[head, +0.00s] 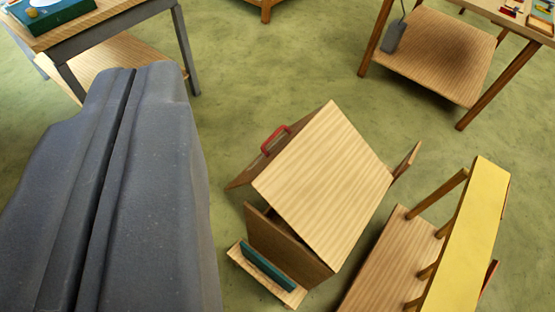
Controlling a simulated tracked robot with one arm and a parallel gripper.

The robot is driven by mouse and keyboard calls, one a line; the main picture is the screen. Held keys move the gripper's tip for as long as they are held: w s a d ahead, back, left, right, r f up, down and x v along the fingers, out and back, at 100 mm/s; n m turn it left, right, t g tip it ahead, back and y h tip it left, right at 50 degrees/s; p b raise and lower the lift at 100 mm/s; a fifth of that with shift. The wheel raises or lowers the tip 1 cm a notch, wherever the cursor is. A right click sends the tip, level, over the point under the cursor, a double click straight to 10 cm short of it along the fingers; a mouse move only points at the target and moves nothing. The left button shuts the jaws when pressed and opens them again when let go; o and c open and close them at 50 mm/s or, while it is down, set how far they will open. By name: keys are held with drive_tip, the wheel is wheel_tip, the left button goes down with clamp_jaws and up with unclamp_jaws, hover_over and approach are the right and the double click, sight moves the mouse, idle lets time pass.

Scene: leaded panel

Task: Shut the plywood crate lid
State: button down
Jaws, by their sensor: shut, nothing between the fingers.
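The plywood crate (283,243) stands in the lower middle of the head view, with brown side walls. A large pale wood-grained panel (325,182), which looks like its lid, lies slanted over it. A dark gap shows between this panel and the near wall, so it looks not flush; its exact angle is hard to tell. A red handle (274,139) sits on a brown board at the panel's far left edge. My gripper (132,72) is the big grey shape at left, its fingers together and empty. It is left of the crate, apart from it in the picture.
A teal block (267,265) lies on a low wooden ledge before the crate. A yellow-topped wooden stand (468,240) is close on the right. Tables stand at upper left (80,22) and upper right (435,65). Green floor (270,70) is open beyond the crate.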

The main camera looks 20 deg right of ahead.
drive_tip(key=w+a+f+m+y, duration=0.1)
drive_tip(key=w+f, duration=0.4)
drive_tip(key=w, duration=0.2)
drive_tip(key=w+f+m+y, duration=0.1)
drive_tip(key=w+f, duration=0.4)
drive_tip(key=w, duration=0.2)
drive_tip(key=m+g+h+b, duration=0.2)
drive_tip(key=m+g+h, duration=0.4)
drive_tip(key=m, duration=0.5)
hover_over(279, 157)
drive_tip(key=s, duration=0.6)
drive_tip(key=f, duration=5)
drive_tip(key=shift+w+a+f, duration=0.15)
drive_tip(key=shift+a+f, duration=0.05)
drive_tip(key=shift+a, duration=0.2)
drive_tip(key=f, duration=0.1)
drive_tip(key=w+f+b, duration=0.1)
drive_tip(key=w+a+f, duration=0.1)
drive_tip(key=f, duration=0.1)
drive_tip(key=shift+w, duration=0.1)
